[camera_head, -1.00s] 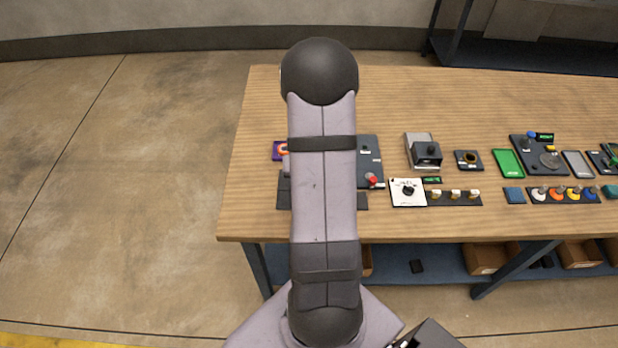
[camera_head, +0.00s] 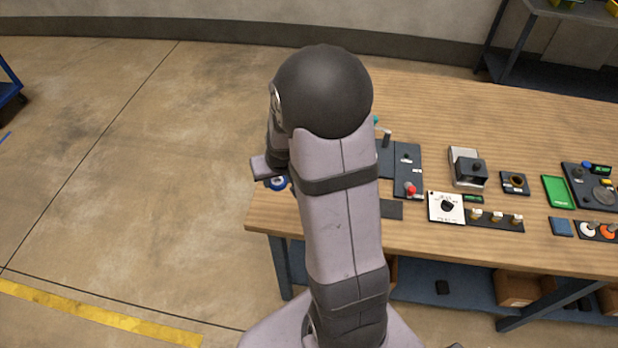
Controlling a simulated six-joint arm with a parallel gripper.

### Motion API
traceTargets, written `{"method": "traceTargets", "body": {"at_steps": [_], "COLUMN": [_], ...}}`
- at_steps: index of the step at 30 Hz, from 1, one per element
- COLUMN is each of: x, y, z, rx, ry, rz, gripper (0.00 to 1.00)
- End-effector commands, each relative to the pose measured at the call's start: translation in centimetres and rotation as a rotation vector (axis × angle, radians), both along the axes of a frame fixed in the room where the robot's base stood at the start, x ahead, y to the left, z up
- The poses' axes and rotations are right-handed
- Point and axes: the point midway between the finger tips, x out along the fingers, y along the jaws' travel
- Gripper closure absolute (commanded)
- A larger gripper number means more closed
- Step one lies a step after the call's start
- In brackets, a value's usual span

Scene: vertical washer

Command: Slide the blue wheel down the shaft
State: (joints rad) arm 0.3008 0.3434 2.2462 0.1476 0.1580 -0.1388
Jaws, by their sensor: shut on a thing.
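The blue wheel (camera_head: 278,184), a blue ring with a pale centre, shows at the left side of my arm, near the table's left edge. My gripper (camera_head: 270,172) is partly hidden by my arm and shut on the blue wheel, which hangs just below it. The fingertips cannot be made out clearly. A short dark upright post (camera_head: 387,138) stands on a dark plate right of my arm; I cannot tell whether it is the shaft.
A panel with a red knob (camera_head: 411,190) lies right of my arm. A white dial plate (camera_head: 446,206), a grey box device (camera_head: 468,168) and a green panel (camera_head: 557,191) stand farther right. The back of the wooden table (camera_head: 450,108) is clear.

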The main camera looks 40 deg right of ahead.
Motion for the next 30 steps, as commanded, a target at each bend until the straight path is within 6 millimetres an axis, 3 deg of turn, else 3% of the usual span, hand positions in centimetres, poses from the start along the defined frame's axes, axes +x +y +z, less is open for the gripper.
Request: {"method": "traceTargets", "body": {"at_steps": [6, 10, 12, 23, 26, 30], "x": [1.0, 1.7, 2.4, 5.1, 5.7, 6.2], "y": [4.1, 5.9, 6.0, 0.2, -2.3, -7.1], "z": [0.6, 1.1, 1.5, 2.2, 2.3, 2.3], "rx": [-0.006, -0.012, -0.017, -0.024, -0.024, -0.024], "ry": [-0.001, 0.001, 0.002, 0.010, 0.010, 0.012], "rz": [0.106, 0.158, 0.165, 0.064, 0.022, -0.060], "gripper": [0.83, 0.83, 0.83, 0.83, 0.83, 0.83]}}
